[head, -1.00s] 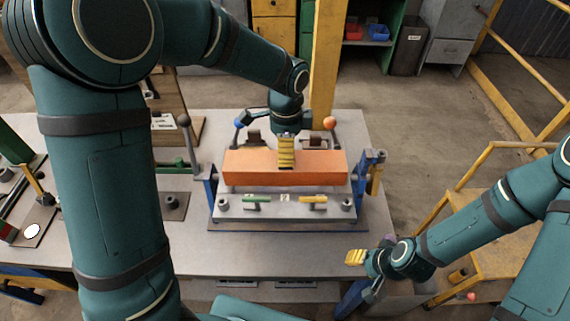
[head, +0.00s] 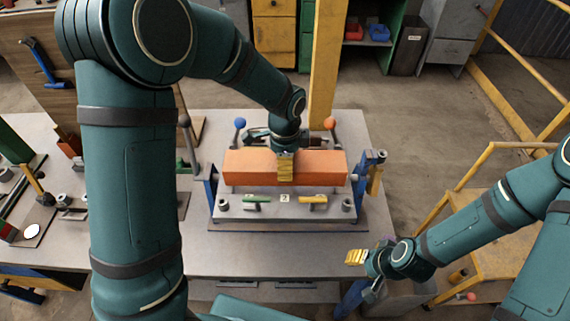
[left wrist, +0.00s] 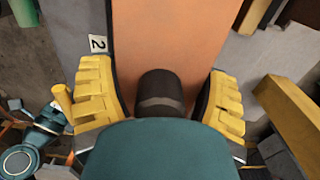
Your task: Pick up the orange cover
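The orange cover (head: 245,167) is a long block lying crosswise on the fixture on the table. It fills the upper middle of the left wrist view (left wrist: 170,40). My left gripper (head: 286,166) is over the cover's middle, with one yellow finger in front of its front face. In the left wrist view my left gripper's fingers (left wrist: 160,95) straddle the cover, one close along each long side. Whether the pads press on it cannot be told. My right gripper (head: 356,257) hangs off the table's front right edge, away from the cover; its finger gap is not clear.
The fixture (head: 232,207) has a green handle (head: 257,199) and a yellow handle (head: 313,200) in front. Levers with a blue knob (head: 239,123) and an orange knob (head: 330,124) stand behind the cover. A yellow post (head: 323,65) rises behind. The table's front right is clear.

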